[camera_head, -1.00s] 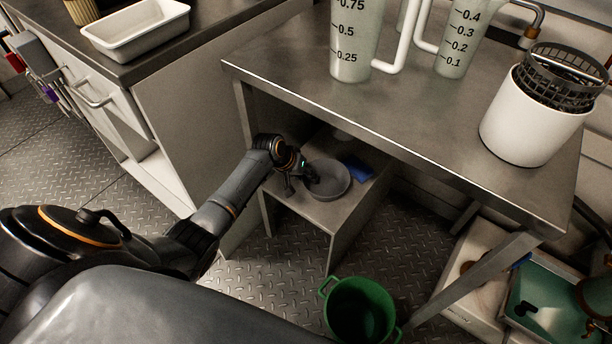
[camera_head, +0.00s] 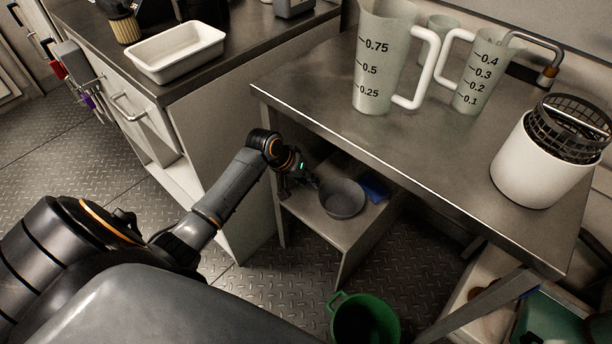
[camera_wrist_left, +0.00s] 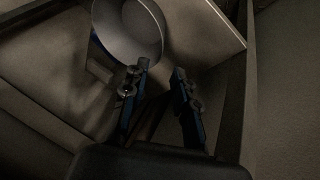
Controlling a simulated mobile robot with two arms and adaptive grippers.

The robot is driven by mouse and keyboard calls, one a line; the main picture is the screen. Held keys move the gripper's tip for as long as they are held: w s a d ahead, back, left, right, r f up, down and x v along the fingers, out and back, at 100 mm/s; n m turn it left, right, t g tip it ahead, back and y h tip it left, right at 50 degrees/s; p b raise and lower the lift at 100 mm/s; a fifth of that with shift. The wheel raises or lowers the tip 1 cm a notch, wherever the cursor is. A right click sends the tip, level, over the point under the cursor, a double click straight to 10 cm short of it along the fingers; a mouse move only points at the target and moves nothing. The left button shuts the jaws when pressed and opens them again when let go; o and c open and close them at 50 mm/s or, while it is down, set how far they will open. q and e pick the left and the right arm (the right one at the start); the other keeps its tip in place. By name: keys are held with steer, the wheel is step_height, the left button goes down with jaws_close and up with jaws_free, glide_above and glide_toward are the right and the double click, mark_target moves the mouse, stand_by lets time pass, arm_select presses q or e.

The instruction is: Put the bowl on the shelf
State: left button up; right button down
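A grey bowl (camera_head: 343,198) sits upright on a low shelf (camera_head: 352,231) under the steel table. It also shows at the top of the left wrist view (camera_wrist_left: 128,30). My left gripper (camera_head: 302,184) is at the left of the bowl, close to its rim. In the left wrist view the two fingers of this gripper (camera_wrist_left: 162,75) stand apart with nothing between them. The bowl lies beyond the left fingertip, and a small gap seems to separate them. My right gripper is in neither view.
The steel table (camera_head: 440,150) overhangs the low shelf and carries measuring jugs (camera_head: 385,60) and a white canister (camera_head: 540,165). A blue item (camera_head: 375,188) lies behind the bowl. A green bucket (camera_head: 365,322) stands on the floor in front. A cabinet (camera_head: 225,150) stands at the left.

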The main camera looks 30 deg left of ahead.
arm_select(q)
steer(key=s+d+f+m+y, duration=0.1)
steer(key=s+d+f, duration=0.2)
steer(key=s, duration=0.5)
steer(key=s+d+f+m+g, duration=0.1)
steer(key=s+d+f+m, duration=0.1)
steer(key=s+d, duration=0.3)
steer(key=s+d+f+m+g+y, duration=0.1)
steer(key=s+d+f, duration=0.3)
steer(key=s, duration=0.9)
steer(key=shift+d+f+m+y, duration=0.25)
steer(key=shift+d+m+y, duration=0.05)
steer(key=shift+d, duration=0.05)
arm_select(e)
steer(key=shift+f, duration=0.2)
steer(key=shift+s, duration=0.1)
